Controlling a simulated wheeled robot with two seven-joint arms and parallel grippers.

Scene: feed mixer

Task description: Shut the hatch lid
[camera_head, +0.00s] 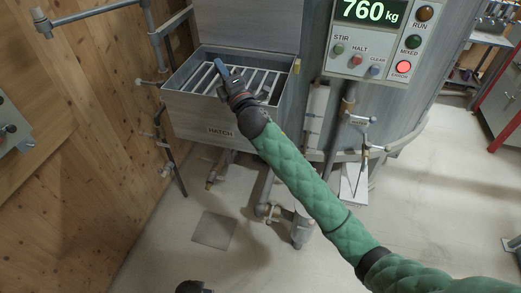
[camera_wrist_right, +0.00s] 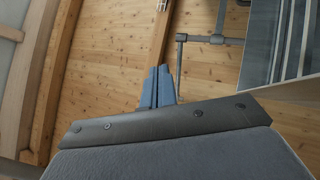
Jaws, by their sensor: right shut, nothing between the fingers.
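The hatch lid (camera_head: 248,24) is a grey metal panel standing up, open, at the back of the hatch box (camera_head: 197,107), which is labelled HATCH. The grating (camera_head: 263,82) inside the box is exposed. My right gripper (camera_head: 221,65) is over the left part of the grating, in front of the lid, with no clear contact with it. In the wrist view its blue fingers (camera_wrist_right: 158,86) are together and empty, with part of the grating (camera_wrist_right: 290,40) at the upper right.
A control panel (camera_head: 378,45) reads 760 kg, with a lit red ERROR lamp (camera_head: 403,67), right of the hatch. Grey pipe rails (camera_head: 95,13) run along the wooden wall (camera_head: 85,130) at left. Pipes and valves (camera_head: 268,210) sit below.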

